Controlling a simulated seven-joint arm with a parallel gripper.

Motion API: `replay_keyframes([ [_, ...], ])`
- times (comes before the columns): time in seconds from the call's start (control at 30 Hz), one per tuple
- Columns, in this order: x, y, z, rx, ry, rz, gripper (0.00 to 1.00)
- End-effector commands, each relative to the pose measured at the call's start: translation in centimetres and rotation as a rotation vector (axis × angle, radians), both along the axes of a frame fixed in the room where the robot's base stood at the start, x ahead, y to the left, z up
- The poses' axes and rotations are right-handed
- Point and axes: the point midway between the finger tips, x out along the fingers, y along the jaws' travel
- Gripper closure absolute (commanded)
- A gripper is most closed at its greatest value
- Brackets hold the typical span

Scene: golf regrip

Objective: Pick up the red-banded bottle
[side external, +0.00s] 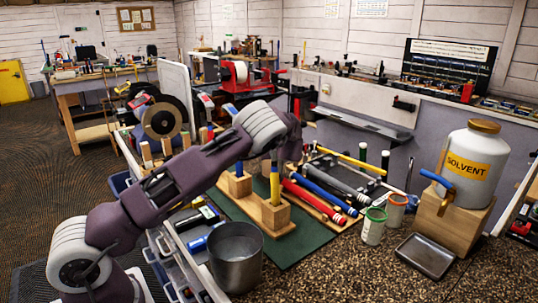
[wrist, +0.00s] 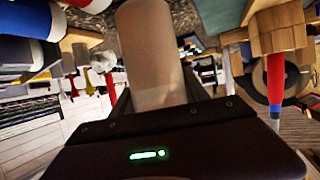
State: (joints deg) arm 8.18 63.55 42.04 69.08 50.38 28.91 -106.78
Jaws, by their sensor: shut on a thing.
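My gripper (wrist: 158,92) is shut on a pale, plain cylinder (wrist: 150,50) in the wrist view. No red band shows on the visible part of this cylinder, so I cannot tell whether it is a bottle. In the side view my gripper and the cylinder are hidden behind my arm, above the back of the green mat.
A wooden block holding a yellow-and-blue shaft (side external: 275,185) stands on the green mat (side external: 290,250). Several clubs lie in a rack to its right. A metal bucket (side external: 235,255), a shallow tray (side external: 425,256) and a solvent jug (side external: 470,165) on a wooden stand are nearby.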

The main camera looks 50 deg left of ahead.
Motion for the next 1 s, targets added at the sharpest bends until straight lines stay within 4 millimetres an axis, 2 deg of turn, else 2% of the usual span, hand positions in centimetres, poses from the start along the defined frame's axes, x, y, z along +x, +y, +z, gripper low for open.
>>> replay_keyframes([
  [0.17,0.0,0.0,4.5,0.0,-0.008,0.0,0.97],
  [0.4,0.0,0.1,12.6,0.0,-0.007,0.0,0.97],
  [0.5,0.0,0.1,14.9,0.0,-0.006,0.0,0.97],
  [0.7,0.0,0.0,17.0,0.001,-0.001,-0.001,0.97],
  [1.0,0.0,0.0,17.0,0.001,0.0,-0.004,0.97],
])
